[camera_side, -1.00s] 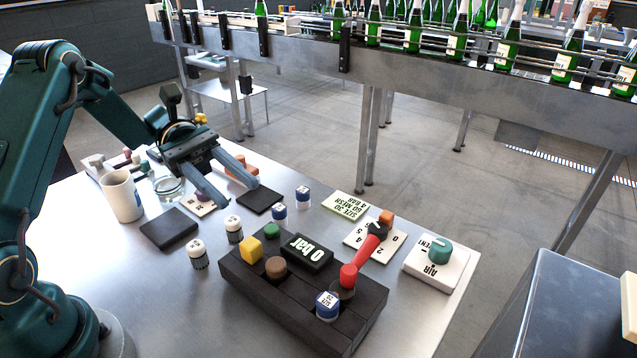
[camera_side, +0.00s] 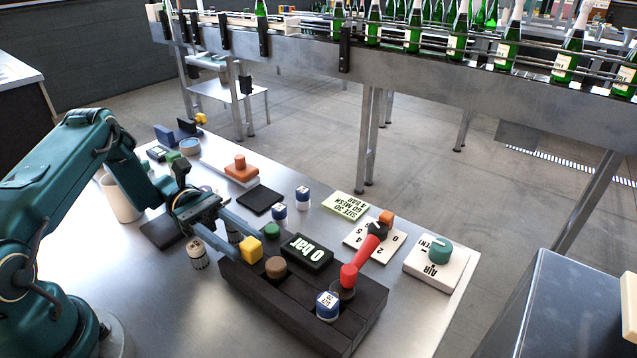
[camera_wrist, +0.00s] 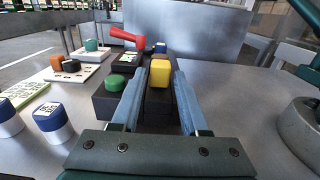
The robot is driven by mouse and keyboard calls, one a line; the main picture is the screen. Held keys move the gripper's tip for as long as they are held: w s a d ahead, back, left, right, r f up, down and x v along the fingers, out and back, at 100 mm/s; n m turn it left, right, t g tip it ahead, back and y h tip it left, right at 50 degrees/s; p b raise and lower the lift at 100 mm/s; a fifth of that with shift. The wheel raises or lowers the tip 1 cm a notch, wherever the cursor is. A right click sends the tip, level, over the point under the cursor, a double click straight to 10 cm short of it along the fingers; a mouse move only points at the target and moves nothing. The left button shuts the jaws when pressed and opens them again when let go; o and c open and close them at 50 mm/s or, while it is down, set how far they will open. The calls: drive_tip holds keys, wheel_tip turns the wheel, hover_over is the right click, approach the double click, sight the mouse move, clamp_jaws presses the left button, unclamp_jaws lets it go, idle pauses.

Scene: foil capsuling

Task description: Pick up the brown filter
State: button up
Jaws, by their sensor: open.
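A small round brown piece (camera_side: 275,267), which I take for the brown filter, sits on top of the black stepped block (camera_side: 300,302) in the side view. I cannot make it out surely in the wrist view. My gripper (camera_side: 246,243) is open and low at the left end of the block. Its fingers lie on either side of the yellow piece (camera_side: 251,249), just left of the brown one. In the wrist view, my open gripper (camera_wrist: 159,84) has the yellow piece (camera_wrist: 159,74) between its fingers in the picture; contact is not clear.
A green button (camera_side: 272,231) and the "0 bar" display (camera_side: 307,252) are close by. A red lever (camera_side: 366,251) and a blue-topped piece (camera_side: 327,306) are further right on the block. A small jar (camera_side: 197,254) stands left of the block. Bare tabletop lies in front.

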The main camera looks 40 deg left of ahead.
sight(257, 253)
drive_tip(key=shift+d, duration=3.15)
clamp_jaws()
